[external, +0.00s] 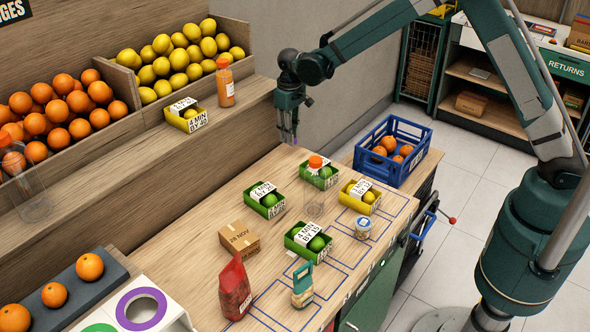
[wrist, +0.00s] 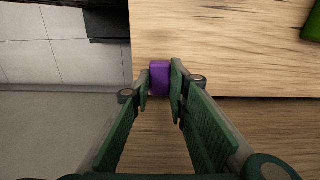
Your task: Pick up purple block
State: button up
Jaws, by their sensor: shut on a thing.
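The purple block (wrist: 160,78) shows in the wrist view between the two fingertips of my gripper (wrist: 160,86). My gripper is shut on it, with one finger against each side. In the external view my gripper (external: 293,137) points down at the far edge of the wooden counter, near the shelf's right end. The block is too small there to make out clearly. I cannot tell whether it touches the counter or hangs just above it.
The wooden counter (external: 190,240) holds several green and yellow fruit cartons, a clear bottle (external: 314,190), a cardboard box (external: 239,239), a red bag (external: 234,288) and a small tub (external: 363,227). A blue crate (external: 419,150) of oranges stands right. A raised shelf with lemons and oranges runs left.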

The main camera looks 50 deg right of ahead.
jog(key=shift+r, duration=3.05)
